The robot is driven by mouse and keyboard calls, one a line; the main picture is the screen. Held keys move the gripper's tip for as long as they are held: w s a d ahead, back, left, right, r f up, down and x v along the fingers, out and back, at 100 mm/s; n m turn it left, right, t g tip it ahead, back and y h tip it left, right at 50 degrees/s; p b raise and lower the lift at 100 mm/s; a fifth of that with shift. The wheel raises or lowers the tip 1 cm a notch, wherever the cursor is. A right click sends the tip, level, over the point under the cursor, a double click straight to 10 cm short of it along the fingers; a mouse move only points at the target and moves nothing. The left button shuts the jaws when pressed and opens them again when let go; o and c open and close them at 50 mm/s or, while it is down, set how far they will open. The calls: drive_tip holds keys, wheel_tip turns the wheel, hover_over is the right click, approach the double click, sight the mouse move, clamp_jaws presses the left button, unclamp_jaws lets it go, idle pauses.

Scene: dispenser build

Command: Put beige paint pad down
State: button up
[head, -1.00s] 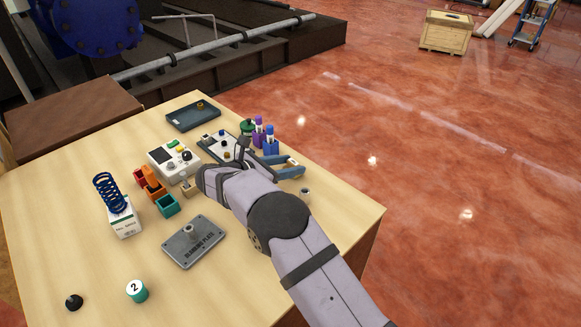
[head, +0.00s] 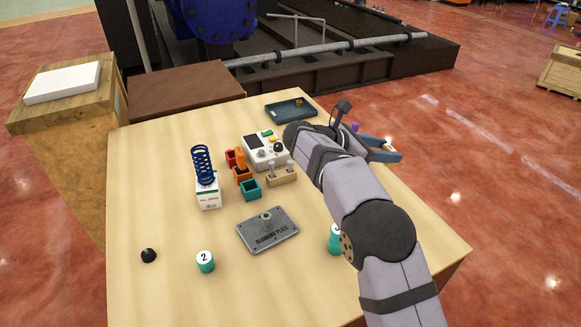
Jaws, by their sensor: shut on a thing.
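My gripper (head: 337,138) is over the back right of the wooden table (head: 180,280). My own wrist and forearm cover its fingers. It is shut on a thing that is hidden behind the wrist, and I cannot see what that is. I cannot make out the beige paint pad anywhere in the head view. A small light wooden block with two metal pegs (head: 282,179) stands to the left of my arm, apart from it.
A grey blanking plate (head: 268,236), a numbered teal pot (head: 205,262), a black knob (head: 148,256), a box with a blue spring (head: 203,165), coloured bins (head: 250,190), a white device (head: 265,150) and a dark tray (head: 291,110) stand around. The front left table is mostly clear.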

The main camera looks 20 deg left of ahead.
wheel_tip(320, 180, up, 11)
drive_tip(key=s+a+n+t+y+p, duration=0.1)
drive_tip(key=a+n+t+y, duration=0.15)
drive_tip(key=a, duration=0.65)
drive_tip(key=s+a+n+t+y, duration=0.2)
drive_tip(key=a+n+y, duration=0.15)
drive_tip(key=a, duration=0.55)
drive_tip(key=n+g+y+p, duration=0.2)
drive_tip(key=n+g+y, duration=0.2)
drive_tip(key=n+y, duration=0.95)
hover_over(146, 231)
wheel_tip(146, 231, down, 10)
drive_tip(key=shift+m, duration=0.35)
drive_tip(key=shift+f, duration=5.4)
drive_tip(key=shift+f, duration=0.25)
